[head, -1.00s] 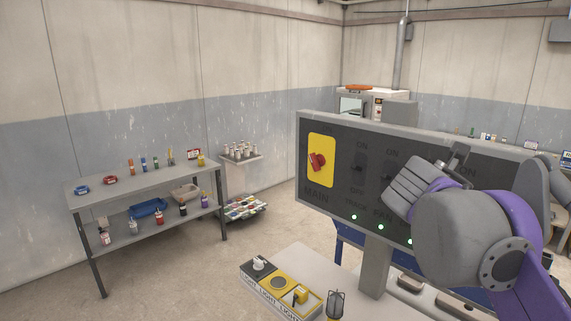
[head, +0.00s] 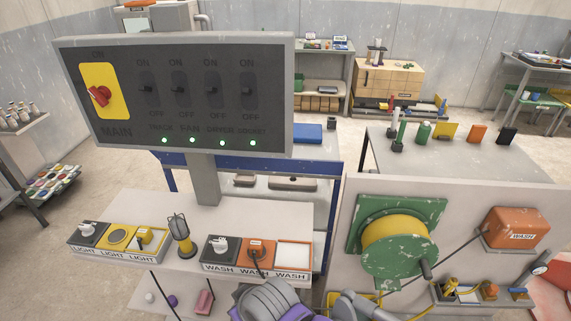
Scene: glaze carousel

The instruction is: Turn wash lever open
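The wash panel (head: 254,273) is a low strip labelled WASH on the front of the white table. Its left module is dark with a white knob (head: 221,244). Its middle module is orange with a small lever (head: 256,248), whose lower end is dark. Its right module is a blank white plate in an orange frame (head: 293,255). My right gripper (head: 266,300), grey and ribbed with purple behind it, is at the bottom edge just below the panel. Its fingertips cannot be made out, nor whether it touches the lever. My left gripper is not in view.
A dark switch board (head: 180,125) with a red main knob stands on a post behind the panel. A light panel (head: 117,240) and a caged lamp (head: 180,235) are to the left. A green and yellow hose reel (head: 395,240) is on the right.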

